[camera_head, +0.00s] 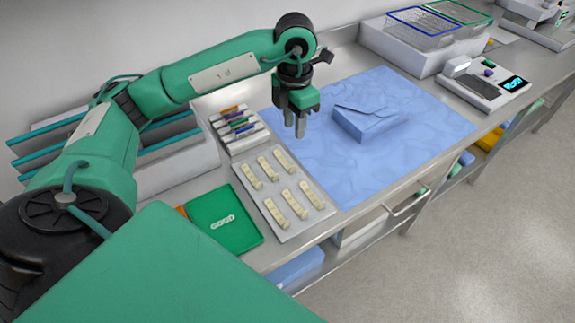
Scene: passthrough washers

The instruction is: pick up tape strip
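Several cream-coloured strips, which look like the tape strips, lie in two rows on a pale grey tray (294,230) on the steel counter. One strip (286,160) is at the far right corner of the tray, and another (276,213) is at the near left. My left gripper (295,127) points down above the counter, beyond the tray's far edge and near the blue sheet's left edge. No object shows in its fingers, and their gap is too small to judge. My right gripper is out of view.
A blue sheet (430,130) with a folded blue packet (366,118) covers the middle counter. A rack of coloured markers (238,130) and a green pad (224,218) flank the tray. Wire baskets (425,30) and a device with a display (484,82) stand farther right.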

